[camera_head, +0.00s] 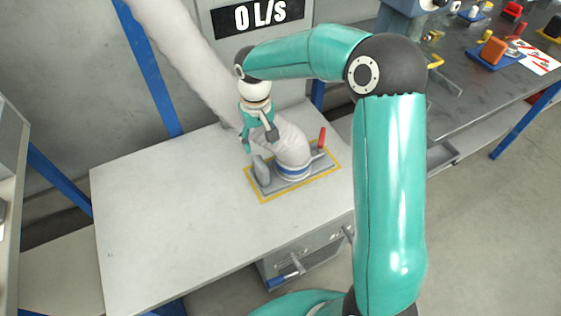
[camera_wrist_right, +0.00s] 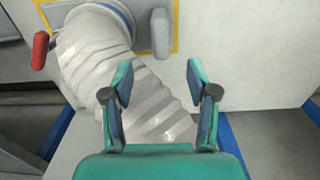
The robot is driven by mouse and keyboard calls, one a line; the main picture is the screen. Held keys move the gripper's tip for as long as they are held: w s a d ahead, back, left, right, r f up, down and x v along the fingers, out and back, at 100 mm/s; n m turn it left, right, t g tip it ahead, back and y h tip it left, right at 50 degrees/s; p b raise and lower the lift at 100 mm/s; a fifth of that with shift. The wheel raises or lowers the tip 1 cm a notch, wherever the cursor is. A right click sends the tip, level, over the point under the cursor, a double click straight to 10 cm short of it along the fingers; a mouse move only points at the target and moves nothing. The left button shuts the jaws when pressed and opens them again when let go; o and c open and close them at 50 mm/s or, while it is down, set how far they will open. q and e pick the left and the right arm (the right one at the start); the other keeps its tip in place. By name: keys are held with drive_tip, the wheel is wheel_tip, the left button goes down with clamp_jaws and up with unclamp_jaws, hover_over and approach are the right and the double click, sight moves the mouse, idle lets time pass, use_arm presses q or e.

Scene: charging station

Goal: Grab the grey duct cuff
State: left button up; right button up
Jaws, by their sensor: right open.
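The grey duct cuff (camera_head: 293,173) has a blue band and sits at the lower end of a ribbed whitish hose, on a grey plate. In the right wrist view the cuff (camera_wrist_right: 108,12) is at the top, partly cut off by the picture edge. My right gripper (camera_head: 259,140) is above and left of the cuff, by the bend of the hose. In the wrist view the right gripper (camera_wrist_right: 158,82) is open, its fingers apart with the ribbed hose (camera_wrist_right: 95,52) behind them. I cannot tell whether they touch the hose. My left gripper is out of view.
A yellow outline surrounds the plate on the pale table (camera_head: 165,215). A red handle (camera_head: 321,138) stands beside the cuff and a grey upright flap (camera_head: 261,170) on its other side. A display (camera_head: 258,16) reads "0 L/S". The table's left part is clear.

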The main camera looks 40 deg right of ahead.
sight(258, 164)
drive_tip(key=f, duration=1)
drive_tip(key=shift+w+a+f, duration=0.25)
drive_tip(key=shift+a, duration=0.1)
drive_tip(key=shift+d+f, duration=0.2)
drive_tip(key=shift+f, duration=1.2)
drive_tip(key=shift+d+f, duration=0.2)
drive_tip(key=shift+f, duration=1.2)
clamp_jaws()
